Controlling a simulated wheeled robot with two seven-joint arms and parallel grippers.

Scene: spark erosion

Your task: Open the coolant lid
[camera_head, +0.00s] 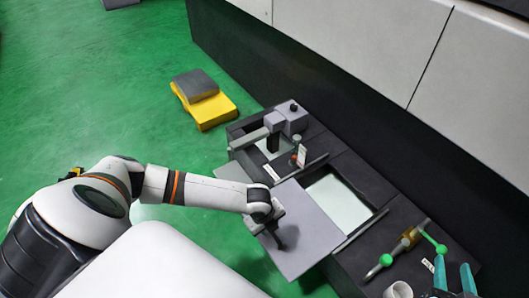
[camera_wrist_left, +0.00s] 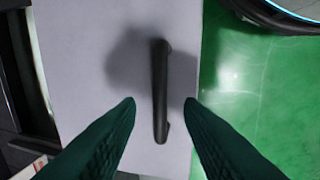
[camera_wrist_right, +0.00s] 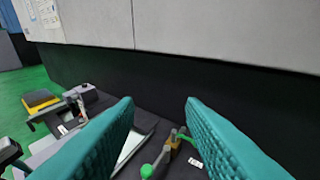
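The coolant lid (camera_head: 310,225) is a flat grey panel on the dark machine tank. It sits off to the near left, and part of the opening (camera_head: 338,200) with pale liquid shows beside it. The lid's black bar handle (camera_wrist_left: 160,90) stands upright in the left wrist view, on the lid's pale surface (camera_wrist_left: 80,60). My left gripper (camera_wrist_left: 160,104) is open, with one green finger on each side of the handle and gaps between. In the head view its fingers are mostly hidden. My right gripper (camera_head: 455,279) is open and empty at the lower right.
A brass valve with green handles (camera_head: 408,241) lies near my right gripper, beside a white cylinder (camera_head: 398,290). A grey pump unit (camera_head: 290,118) stands at the tank's far end. A yellow and grey block (camera_head: 205,100) is on the green floor. The machine wall rises behind.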

